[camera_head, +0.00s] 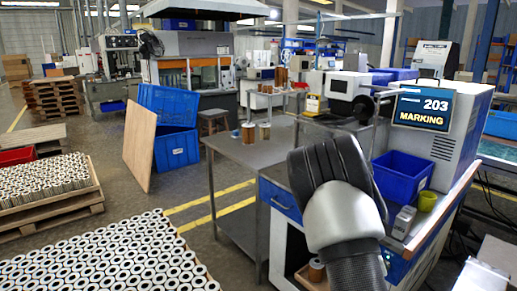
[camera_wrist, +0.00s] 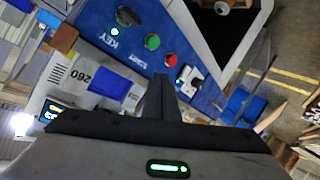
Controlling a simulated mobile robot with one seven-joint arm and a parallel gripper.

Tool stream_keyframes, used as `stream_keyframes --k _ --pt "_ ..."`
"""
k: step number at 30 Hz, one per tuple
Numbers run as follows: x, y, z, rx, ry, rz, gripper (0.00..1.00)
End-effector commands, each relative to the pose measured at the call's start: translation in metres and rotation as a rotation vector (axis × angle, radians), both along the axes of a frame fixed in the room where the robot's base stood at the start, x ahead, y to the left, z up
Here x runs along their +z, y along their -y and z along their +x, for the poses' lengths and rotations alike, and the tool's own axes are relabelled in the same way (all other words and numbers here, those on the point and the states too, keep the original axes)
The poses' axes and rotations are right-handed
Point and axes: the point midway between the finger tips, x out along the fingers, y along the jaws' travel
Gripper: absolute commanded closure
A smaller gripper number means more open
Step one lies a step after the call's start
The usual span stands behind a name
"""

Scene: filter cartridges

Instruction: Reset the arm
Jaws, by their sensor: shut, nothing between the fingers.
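My gripper (camera_wrist: 160,82) shows in the wrist view as dark fingers pressed together, with nothing between them. It is over the blue control panel (camera_wrist: 135,30), which has a black knob, a green button and a red button; I cannot tell the exact gap. In the head view my arm rises from the bottom, in front of the metal workbench, and its gripper cannot be made out. A filter cartridge (camera_wrist: 222,7) shows at the top of the wrist view, by a dark opening.
The marking machine (camera_head: 440,130) with its 203 screen (camera_head: 421,107) stands at right. A blue bin (camera_head: 402,172) and a yellow-green cup (camera_head: 427,201) are close to my arm. Pallets of cartridges (camera_head: 110,260) fill the lower left. The floor between (camera_head: 195,190) is open.

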Motion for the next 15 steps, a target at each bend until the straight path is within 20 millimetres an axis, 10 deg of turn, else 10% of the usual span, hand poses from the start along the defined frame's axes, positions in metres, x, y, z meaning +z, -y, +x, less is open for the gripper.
stream_keyframes --k 8,15 --pt "0.08 -0.056 -0.03 -0.055 -0.157 0.341 1.0" --pt "0.153 -0.115 -0.104 0.0 -0.325 0.508 1.0"
